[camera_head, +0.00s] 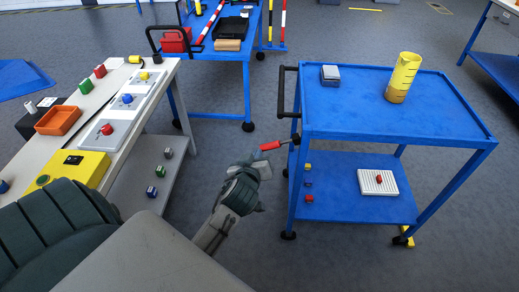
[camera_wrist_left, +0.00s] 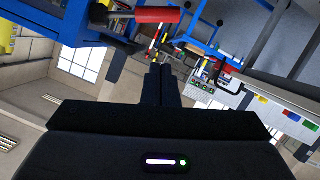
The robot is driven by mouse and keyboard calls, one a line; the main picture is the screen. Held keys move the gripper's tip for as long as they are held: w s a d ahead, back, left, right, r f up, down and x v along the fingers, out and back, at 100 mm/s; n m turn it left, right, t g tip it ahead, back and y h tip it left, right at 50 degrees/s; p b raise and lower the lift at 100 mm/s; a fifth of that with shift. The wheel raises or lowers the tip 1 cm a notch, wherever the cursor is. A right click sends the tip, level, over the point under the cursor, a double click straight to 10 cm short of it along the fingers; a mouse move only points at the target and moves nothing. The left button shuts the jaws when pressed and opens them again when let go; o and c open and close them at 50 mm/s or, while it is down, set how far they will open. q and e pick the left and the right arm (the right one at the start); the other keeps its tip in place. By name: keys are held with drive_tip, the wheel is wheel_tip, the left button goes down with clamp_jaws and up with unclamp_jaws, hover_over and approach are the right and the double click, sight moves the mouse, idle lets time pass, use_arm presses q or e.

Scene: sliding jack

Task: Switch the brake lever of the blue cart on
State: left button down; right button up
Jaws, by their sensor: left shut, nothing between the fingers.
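The blue cart (camera_head: 330,132) stands at right of the head view, with a black push handle on its left end. The brake lever, with a red grip (camera_head: 270,146), sticks out to the left from the cart's near left post. The red grip also shows at the top of the left wrist view (camera_wrist_left: 157,14). My left gripper (camera_head: 264,166) is shut and empty, just below the red grip in the head view. Its closed fingers (camera_wrist_left: 161,72) appear apart from the lever in the wrist view. My right gripper is not in view.
A white bench (camera_head: 125,130) with coloured buttons stands left. Another blue table (camera_head: 250,50) is behind. Floor between bench and cart is clear.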

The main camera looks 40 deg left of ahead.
use_arm(q)
drive_tip(key=shift+v, duration=1.6)
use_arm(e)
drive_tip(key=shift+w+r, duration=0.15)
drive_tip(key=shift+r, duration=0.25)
